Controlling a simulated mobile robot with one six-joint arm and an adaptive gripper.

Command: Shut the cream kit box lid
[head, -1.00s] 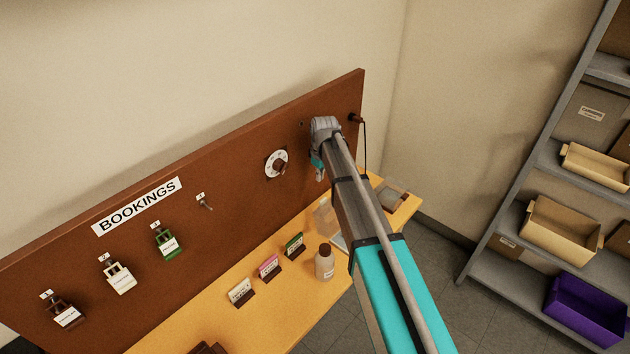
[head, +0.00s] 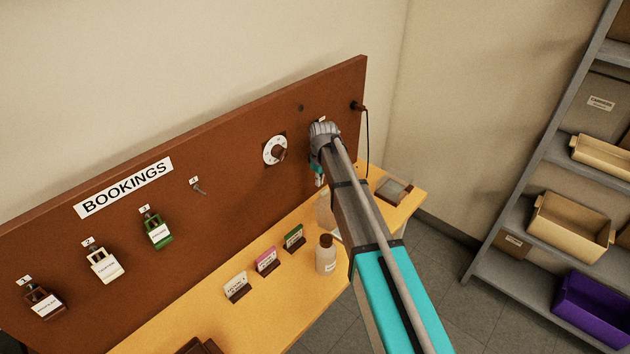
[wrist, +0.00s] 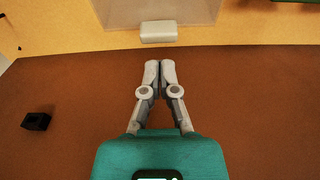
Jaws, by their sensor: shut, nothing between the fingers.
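My gripper (wrist: 160,66) has its two grey fingers together and empty, over the brown board in the wrist view. In the head view my arm hides most of it, close to the board right of the dial. A pale, see-through panel (head: 325,212) stands on the desk, partly behind my arm; it may be part of the cream kit box, but I cannot tell its lid clearly. In the wrist view a pale grey panel (wrist: 155,12) with a whitish block (wrist: 158,31) at its edge lies beyond the fingertips, apart from them.
The brown board (head: 230,190) carries a dial (head: 275,150), a hook and several hanging padlocks. A bottle (head: 326,255) and small card stands are on the yellow desk (head: 250,315). A grey-topped item (head: 393,188) lies at its far end. Shelving with bins (head: 570,230) stands right.

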